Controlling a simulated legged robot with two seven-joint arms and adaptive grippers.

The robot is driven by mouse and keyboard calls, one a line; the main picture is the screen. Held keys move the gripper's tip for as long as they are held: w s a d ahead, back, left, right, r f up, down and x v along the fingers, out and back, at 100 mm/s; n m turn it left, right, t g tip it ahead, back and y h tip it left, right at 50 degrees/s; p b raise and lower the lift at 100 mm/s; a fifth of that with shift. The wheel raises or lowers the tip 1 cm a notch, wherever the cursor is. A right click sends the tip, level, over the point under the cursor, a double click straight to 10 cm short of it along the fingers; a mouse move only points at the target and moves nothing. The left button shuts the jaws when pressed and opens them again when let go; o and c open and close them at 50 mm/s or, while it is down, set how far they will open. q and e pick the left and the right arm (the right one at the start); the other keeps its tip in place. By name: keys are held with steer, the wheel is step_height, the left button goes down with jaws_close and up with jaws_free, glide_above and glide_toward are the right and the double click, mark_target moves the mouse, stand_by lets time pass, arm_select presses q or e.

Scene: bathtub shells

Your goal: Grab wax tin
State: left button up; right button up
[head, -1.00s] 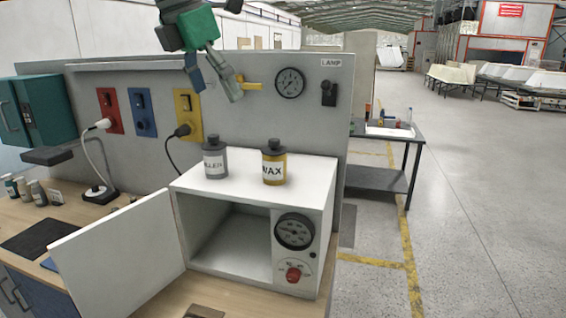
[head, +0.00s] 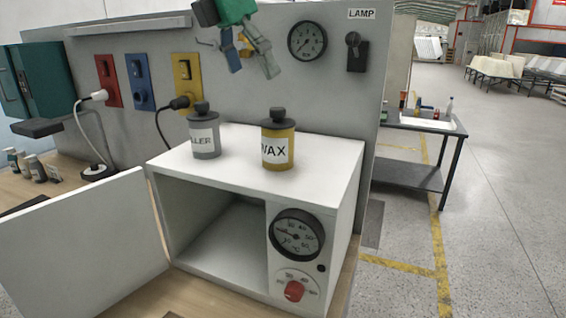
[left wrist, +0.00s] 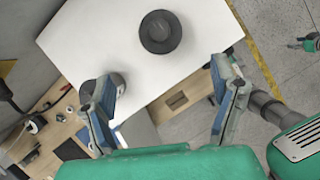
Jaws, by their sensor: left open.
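The wax tin (head: 278,141), yellow with a dark cap and a WAX label, stands upright on top of the white oven box (head: 330,160). A grey filler tin (head: 204,133) stands to its left. My left gripper (head: 252,72) is open and empty, above and behind the tins in the head view. In the left wrist view the gripper (left wrist: 166,97) shows its two fingers spread. A dark round cap (left wrist: 160,32), seen from above, lies beyond the fingertips, and another dark cap (left wrist: 112,86) is partly hidden behind the left finger. My right gripper is not identifiable in the head view.
The oven door (head: 80,250) hangs open to the left. A grey panel with a gauge (head: 307,41), lamp switch (head: 356,50) and coloured sockets stands behind. A dark table (head: 420,150) is at the right; the floor there is clear.

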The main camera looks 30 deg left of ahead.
mark_target(270, 111)
arm_select(q)
steer(key=x, duration=0.9)
steer(key=shift+w+d+f, duration=0.1)
steer(key=shift+w+f, duration=0.15)
steer(key=x, duration=0.5)
steer(key=shift+s, duration=0.15)
steer(key=c, duration=1.6)
